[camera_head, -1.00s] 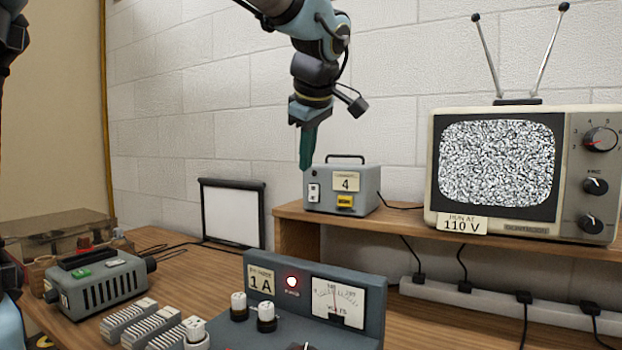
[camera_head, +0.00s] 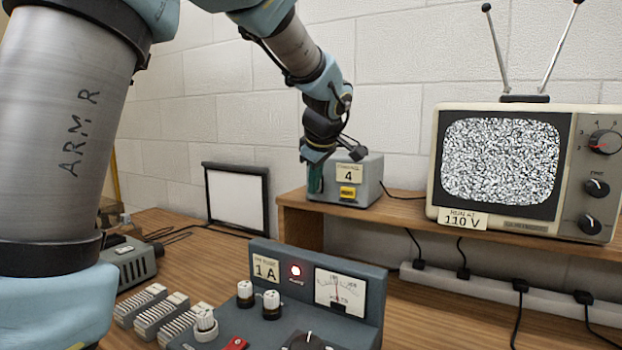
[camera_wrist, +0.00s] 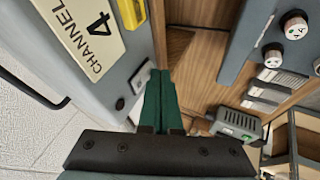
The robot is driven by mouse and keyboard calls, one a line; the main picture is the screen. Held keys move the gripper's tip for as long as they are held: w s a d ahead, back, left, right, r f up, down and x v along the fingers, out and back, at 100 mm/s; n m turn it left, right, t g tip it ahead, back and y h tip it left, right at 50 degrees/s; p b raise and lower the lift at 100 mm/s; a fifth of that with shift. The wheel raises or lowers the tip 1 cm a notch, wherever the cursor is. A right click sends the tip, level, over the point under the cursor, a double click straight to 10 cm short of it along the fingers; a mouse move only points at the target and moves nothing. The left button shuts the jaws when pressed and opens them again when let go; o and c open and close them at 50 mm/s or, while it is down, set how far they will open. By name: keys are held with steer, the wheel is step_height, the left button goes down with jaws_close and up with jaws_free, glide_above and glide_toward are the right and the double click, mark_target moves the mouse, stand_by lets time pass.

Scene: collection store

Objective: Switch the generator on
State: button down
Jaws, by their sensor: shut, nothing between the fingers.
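The grey box labelled "CHANNEL 4" (camera_head: 366,178), which looks like the generator, stands on the wooden shelf left of the television. In the wrist view its front (camera_wrist: 95,75) fills the left side. A white switch plate (camera_wrist: 141,77) on that front is partly hidden by my fingers. My gripper (camera_head: 316,190) is shut and empty, with its green fingers in front of the box's left front, covering the switch in the head view. In the wrist view the fingertips (camera_wrist: 159,73) are close beside the plate; I cannot tell whether they touch it. The switch's position is not readable.
The television (camera_head: 510,165) shows static. Below stands a grey meter unit (camera_head: 370,318) with a lit red lamp and knobs. A small white screen (camera_head: 236,196), a grey ribbed unit (camera_head: 133,268) and a power strip (camera_head: 500,290) are nearby.

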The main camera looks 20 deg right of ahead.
steer(key=shift+f+b, duration=0.15)
steer(key=shift+b, duration=0.15)
steer(key=shift+w+d+b, duration=0.1)
steer(key=shift+b, duration=0.7)
steer(key=shift+r, duration=0.2)
steer(key=shift+r+h, duration=0.3)
steer(key=shift+r, duration=0.45)
